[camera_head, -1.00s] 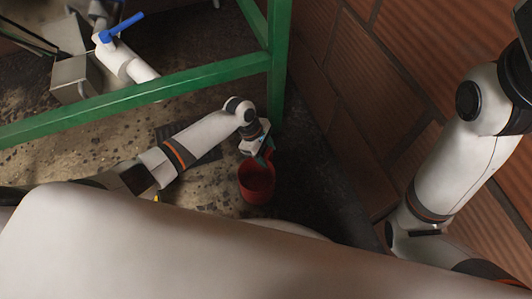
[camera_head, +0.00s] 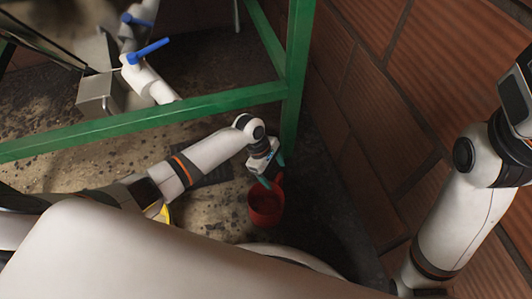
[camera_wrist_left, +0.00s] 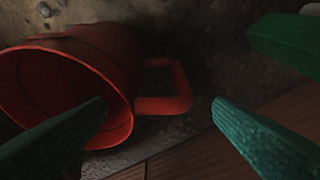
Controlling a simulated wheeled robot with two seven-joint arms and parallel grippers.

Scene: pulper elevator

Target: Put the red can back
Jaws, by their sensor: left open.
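The red can (camera_head: 265,208) stands on the dark floor below the green frame, open at the top. In the left wrist view the can (camera_wrist_left: 115,50) shows its wide mouth and a red loop handle (camera_wrist_left: 182,85). My left gripper (camera_head: 268,181) is at the handle side of the can. Its green fingers (camera_wrist_left: 160,128) are spread apart, with the handle between them in that picture. One finger overlaps the can's mouth in view. I cannot tell whether either finger touches the can. My right arm shows at the right, but its fingers are not visible.
A green frame post (camera_head: 296,75) and beam (camera_head: 150,125) stand close behind my left arm. A brick wall (camera_head: 400,100) rises to the right. A white pipe with a blue-handled valve (camera_head: 147,50) and a grey box (camera_head: 100,93) are at the upper left.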

